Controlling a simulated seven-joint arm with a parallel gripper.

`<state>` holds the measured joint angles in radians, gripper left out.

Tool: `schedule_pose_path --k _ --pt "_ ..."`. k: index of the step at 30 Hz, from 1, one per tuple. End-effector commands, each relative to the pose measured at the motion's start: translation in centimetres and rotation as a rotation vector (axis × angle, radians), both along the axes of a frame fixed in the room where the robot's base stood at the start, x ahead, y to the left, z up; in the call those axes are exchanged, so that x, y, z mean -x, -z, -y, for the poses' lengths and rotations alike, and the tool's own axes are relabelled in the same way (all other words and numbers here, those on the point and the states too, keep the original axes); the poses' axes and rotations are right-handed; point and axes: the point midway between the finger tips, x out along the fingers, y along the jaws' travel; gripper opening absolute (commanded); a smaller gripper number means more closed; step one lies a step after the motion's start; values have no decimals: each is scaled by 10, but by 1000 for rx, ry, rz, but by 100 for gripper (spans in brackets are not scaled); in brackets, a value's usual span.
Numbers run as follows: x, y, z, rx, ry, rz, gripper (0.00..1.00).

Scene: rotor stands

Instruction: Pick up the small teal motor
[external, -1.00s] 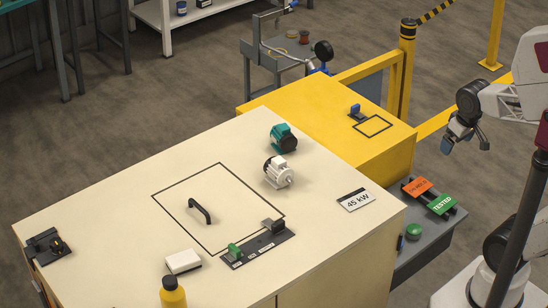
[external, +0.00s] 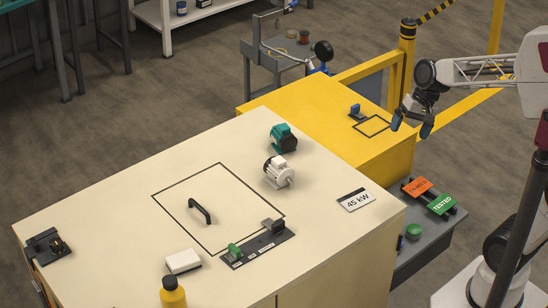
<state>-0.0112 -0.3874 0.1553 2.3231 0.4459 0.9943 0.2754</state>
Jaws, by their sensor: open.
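The small teal motor (external: 283,138) with a dark end sits on the cream cabinet top (external: 110,205), near its back right edge. A white motor (external: 279,171) of similar size stands just in front of it. My gripper (external: 411,128) is open and empty, with its fingers pointing down. It is in the air to the right of the teal motor, apart from it, in front of the yellow post in the picture.
The cream top also holds a black handle (external: 199,210), a "45 kW" sign (external: 356,200), a switch strip (external: 257,248), a white box (external: 183,261) and a yellow bottle (external: 173,292).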

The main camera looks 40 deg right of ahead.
Motion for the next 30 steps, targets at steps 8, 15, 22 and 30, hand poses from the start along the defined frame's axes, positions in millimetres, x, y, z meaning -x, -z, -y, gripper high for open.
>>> schedule_pose_path --k 8,15,22,30 --pt "-67 6 -32 -189 193 -134 100" --pt "-127 16 -59 -346 359 -259 100" --pt "-185 31 -82 -493 516 -387 100" --pt "-255 54 -106 -659 697 -549 100"
